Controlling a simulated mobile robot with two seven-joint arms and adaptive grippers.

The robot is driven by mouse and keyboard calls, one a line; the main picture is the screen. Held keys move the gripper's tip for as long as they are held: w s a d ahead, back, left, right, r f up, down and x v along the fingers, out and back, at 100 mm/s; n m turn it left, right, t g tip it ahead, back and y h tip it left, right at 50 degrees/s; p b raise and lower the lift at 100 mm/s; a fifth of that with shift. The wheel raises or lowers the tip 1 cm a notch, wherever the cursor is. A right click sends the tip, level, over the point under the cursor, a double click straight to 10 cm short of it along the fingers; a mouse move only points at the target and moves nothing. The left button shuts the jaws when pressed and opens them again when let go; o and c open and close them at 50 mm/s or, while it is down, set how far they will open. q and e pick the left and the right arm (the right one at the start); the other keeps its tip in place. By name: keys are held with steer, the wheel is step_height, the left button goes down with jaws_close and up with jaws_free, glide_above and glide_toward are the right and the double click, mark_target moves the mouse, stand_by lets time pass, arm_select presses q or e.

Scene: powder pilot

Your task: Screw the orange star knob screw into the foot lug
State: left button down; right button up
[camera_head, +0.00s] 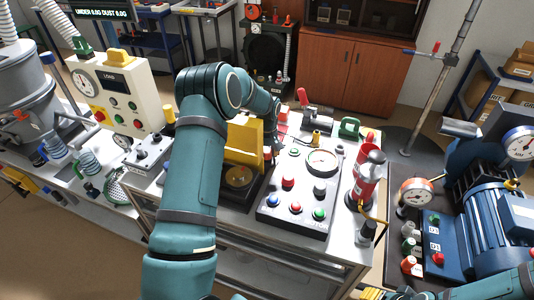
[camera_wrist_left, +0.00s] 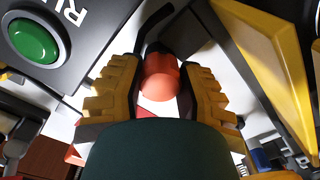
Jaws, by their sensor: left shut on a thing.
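In the left wrist view the orange star knob screw (camera_wrist_left: 158,84) sits between the two yellow-and-black fingers of my left gripper (camera_wrist_left: 157,76). The fingers are shut on it. Only its rounded orange end shows; its thread is hidden. In the head view my left arm reaches over the table, and its gripper is mostly hidden beside the yellow housing (camera_head: 243,142) and the grey control panel (camera_head: 300,186). I cannot make out the foot lug in either view. My right gripper (camera_head: 372,293) shows only partly at the bottom edge, low on the right.
The control panel has several coloured buttons and a round gauge (camera_head: 322,162). A red-and-silver cylinder (camera_head: 367,182) stands right of it. A blue motor (camera_head: 488,222) fills the right side. A cream gauge box (camera_head: 118,92) stands at the left.

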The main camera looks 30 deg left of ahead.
mark_target(267, 151)
arm_select(q)
steer(key=c, duration=0.6)
jaws_free()
steer(key=shift+w+r, duration=0.15)
steer(key=shift+r, duration=0.4)
step_height(267, 151, up, 11)
steer(key=shift+s, duration=0.2)
